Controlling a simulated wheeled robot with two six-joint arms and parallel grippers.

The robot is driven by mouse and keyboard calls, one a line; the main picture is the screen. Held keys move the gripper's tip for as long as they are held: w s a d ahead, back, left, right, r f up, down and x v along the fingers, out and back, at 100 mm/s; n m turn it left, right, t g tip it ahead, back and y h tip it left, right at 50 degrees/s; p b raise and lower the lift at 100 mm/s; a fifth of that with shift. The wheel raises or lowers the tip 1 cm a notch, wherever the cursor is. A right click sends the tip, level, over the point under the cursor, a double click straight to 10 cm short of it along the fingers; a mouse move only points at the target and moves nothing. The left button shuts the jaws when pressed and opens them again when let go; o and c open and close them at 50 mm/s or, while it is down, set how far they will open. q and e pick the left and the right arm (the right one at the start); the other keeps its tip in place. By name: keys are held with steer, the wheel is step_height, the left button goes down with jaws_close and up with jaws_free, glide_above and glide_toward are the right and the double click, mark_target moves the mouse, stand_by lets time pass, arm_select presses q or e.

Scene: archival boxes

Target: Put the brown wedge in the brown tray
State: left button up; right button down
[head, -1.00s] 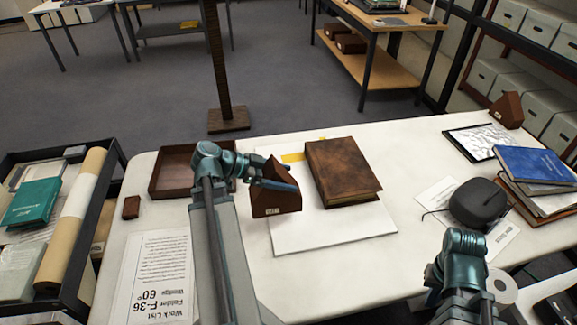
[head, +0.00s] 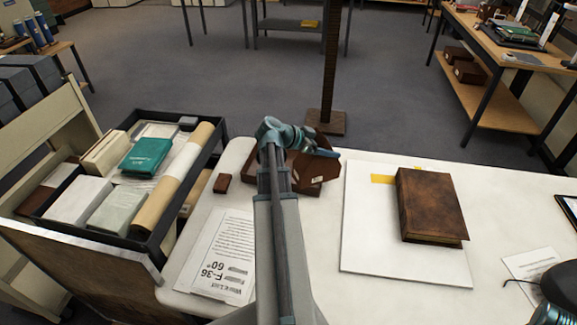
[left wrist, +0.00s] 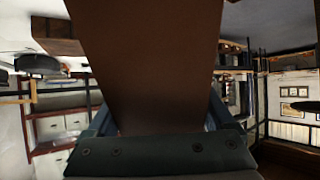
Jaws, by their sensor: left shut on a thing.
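The brown wedge (head: 318,168) is held by my left gripper (head: 314,148), which is shut on it. In the left wrist view the wedge (left wrist: 150,60) fills the middle between the fingers. The brown tray (head: 249,172) lies at the table's back left, largely hidden behind my left arm and the wedge. The wedge appears over the tray; whether it touches the tray cannot be told.
A brown leather book (head: 431,205) lies on a white board (head: 380,255). A small brown block (head: 222,183) and a printed work list (head: 218,255) lie left of my arm. A cart with rolls and boxes (head: 130,185) stands left of the table.

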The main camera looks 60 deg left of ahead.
arm_select(q)
steer(key=s+a+r+n+y+p, duration=0.1)
steer(key=s+a+n+y, duration=0.25)
steer(key=a, duration=0.65)
steer(key=s+a+r+n+y+p, duration=0.1)
steer(key=s+a+r+n+y, duration=0.2)
steer(key=a, duration=0.8)
step_height(320, 180, down, 11)
steer(key=b, duration=1)
steer(key=shift+s+d+g, duration=0.25)
steer(key=shift+d+g, duration=0.05)
steer(key=shift+g, duration=0.1)
steer(key=shift+f+m, duration=0.1)
steer(key=shift+m, duration=0.15)
steer(key=shift+f+b, duration=0.15)
steer(key=shift+b, duration=0.15)
steer(key=o, duration=1.5)
steer(key=shift+o, duration=0.2)
steer(key=p+v, duration=0.6)
steer(key=v, duration=0.6)
steer(key=shift+a, duration=0.15)
